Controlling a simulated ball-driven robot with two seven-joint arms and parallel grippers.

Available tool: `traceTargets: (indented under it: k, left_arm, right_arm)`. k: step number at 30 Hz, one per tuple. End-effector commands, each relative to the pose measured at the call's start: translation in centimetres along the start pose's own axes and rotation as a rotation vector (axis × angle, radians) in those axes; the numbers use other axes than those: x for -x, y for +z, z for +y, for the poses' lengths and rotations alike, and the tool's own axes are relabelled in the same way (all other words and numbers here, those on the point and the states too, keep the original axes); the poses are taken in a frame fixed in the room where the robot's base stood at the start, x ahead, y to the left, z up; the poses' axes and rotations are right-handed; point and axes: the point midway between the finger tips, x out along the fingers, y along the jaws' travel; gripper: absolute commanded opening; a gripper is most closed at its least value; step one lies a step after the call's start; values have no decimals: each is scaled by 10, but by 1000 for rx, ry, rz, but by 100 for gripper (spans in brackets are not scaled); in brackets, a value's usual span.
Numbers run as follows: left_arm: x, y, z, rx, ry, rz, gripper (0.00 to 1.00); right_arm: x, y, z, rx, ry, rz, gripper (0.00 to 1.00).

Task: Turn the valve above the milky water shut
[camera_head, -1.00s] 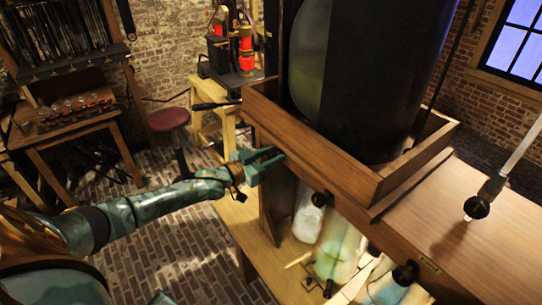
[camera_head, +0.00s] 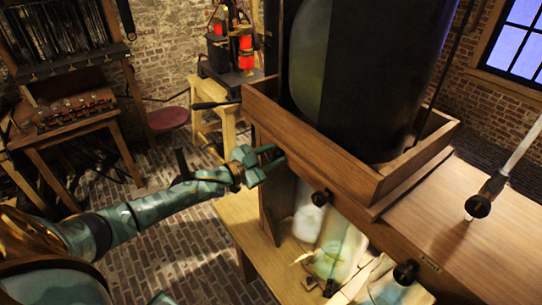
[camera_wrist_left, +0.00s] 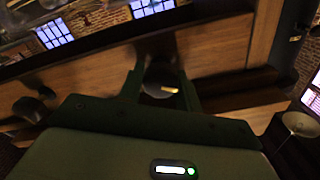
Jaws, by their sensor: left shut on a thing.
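My left gripper (camera_head: 273,158) is at the left front side of the wooden trough (camera_head: 325,160). In the left wrist view its two fingers (camera_wrist_left: 161,88) close on a dark round valve knob (camera_wrist_left: 158,76) with a small pale mark. The fingers hide that knob in the head view. Other black valve knobs (camera_head: 321,198) and (camera_head: 405,272) stick out farther right along the same wooden front. Below are glass jars: a whitish one (camera_head: 308,222) nearest the gripper, and a pale greenish one (camera_head: 338,250). Which holds the milky water is hard to tell. My right gripper is not in view.
A large dark cylinder (camera_head: 365,80) stands in the trough. A stool (camera_head: 168,118) and a bench with red coils (camera_head: 245,50) stand behind. Brick floor at lower left is clear.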

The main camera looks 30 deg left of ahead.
Motion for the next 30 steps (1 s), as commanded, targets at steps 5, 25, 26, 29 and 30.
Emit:
traceTargets:
  k: [5,25,26,29,30]
  left_arm:
    - [0,2,1,-168,0,-1,12]
    - [0,3,4,-794,1,-1,12]
    - [0,3,4,-817,0,-1,12]
    - [0,4,4,-891,0,-1,12]
    - [0,4,4,-920,1,-1,12]
  right_arm:
    - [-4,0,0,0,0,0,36]
    - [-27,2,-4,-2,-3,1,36]
    - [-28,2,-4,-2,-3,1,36]
    - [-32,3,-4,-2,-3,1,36]
    - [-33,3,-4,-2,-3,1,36]
